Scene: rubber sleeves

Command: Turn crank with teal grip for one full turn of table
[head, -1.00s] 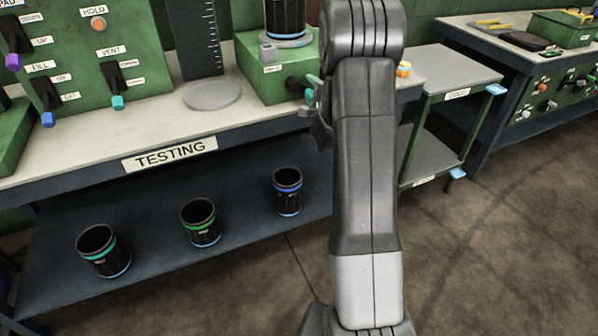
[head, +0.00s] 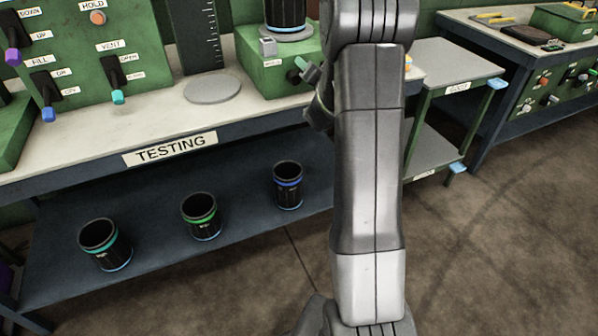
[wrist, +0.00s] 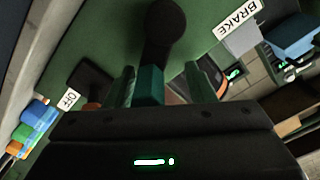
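The crank's teal grip (wrist: 149,87) is at the end of a black crank arm (wrist: 160,40) in the wrist view. My gripper (wrist: 162,85) has a greenish finger on each side of this grip. The fingers are spread, with a visible gap on the right and the left finger close to the grip; contact is unclear. In the head view the crank is on the right side of the green box (head: 275,75), partly hidden by my arm. The round table (head: 286,34) on this box carries a black sleeve (head: 286,12).
A BRAKE label (wrist: 237,17) is beside the crank. A control panel (head: 85,55) and a grey disc (head: 212,89) are on the testing bench (head: 60,156). Three sleeves stand on its lower shelf (head: 150,240).

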